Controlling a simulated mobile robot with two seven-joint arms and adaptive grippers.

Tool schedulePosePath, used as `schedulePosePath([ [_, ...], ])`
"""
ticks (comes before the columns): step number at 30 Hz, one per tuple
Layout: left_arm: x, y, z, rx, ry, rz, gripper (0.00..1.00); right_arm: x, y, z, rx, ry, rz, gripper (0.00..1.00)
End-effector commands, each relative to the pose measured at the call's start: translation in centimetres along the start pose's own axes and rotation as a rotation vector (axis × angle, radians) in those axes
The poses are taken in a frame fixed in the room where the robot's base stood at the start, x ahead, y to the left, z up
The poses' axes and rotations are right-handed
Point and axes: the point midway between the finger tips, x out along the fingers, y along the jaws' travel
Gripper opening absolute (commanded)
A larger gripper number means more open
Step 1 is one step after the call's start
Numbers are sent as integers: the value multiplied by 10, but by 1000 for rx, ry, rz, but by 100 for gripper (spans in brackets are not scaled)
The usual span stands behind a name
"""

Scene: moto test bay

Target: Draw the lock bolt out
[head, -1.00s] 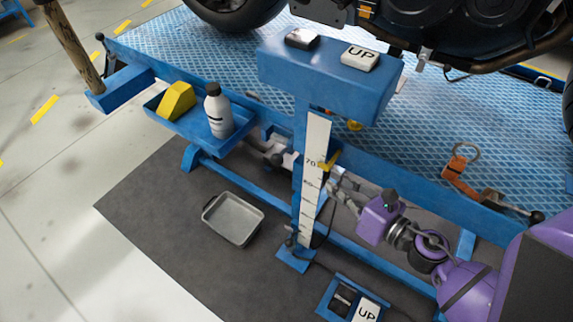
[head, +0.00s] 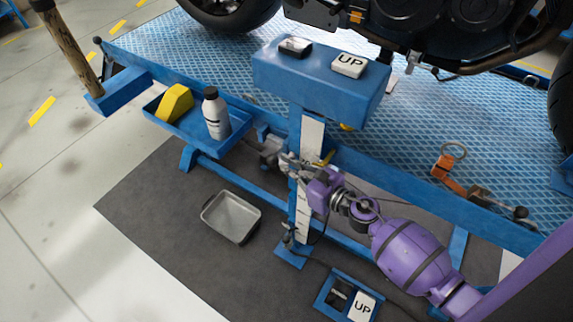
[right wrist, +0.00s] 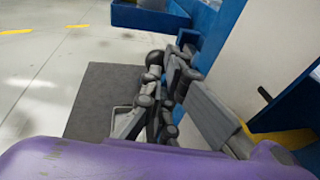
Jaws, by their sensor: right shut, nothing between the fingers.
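A grey metal fitting (head: 269,152), which looks like the lock bolt's housing, sits on the lift's blue side rail just left of the scale post. Its bolt cannot be made out clearly; the post and my right gripper cover part of it. My right gripper (head: 286,164) is shut and empty, in front of the post and close beside the fitting. In the right wrist view its dark fingers (right wrist: 160,95) are together beside the post; I cannot tell whether they touch the fitting. My left gripper is not in view.
The blue post (head: 300,225) carries a white scale and a yellow pointer (head: 325,158). A blue shelf (head: 236,138) holds a bottle (head: 215,115) and a yellow block (head: 175,102). A metal pan (head: 231,218) and an UP pedal (head: 362,306) are on the floor. A motorcycle stands above.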

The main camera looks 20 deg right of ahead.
Motion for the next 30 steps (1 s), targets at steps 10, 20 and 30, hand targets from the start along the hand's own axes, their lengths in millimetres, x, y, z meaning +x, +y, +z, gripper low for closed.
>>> schedulePosePath([
  [10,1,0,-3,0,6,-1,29,12,0,-1,0,1,0,0],
  [20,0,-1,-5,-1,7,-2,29,33,4,5,-3,-2,1,0],
  [30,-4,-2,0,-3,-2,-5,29,67,10,11,0,-1,-2,0],
])
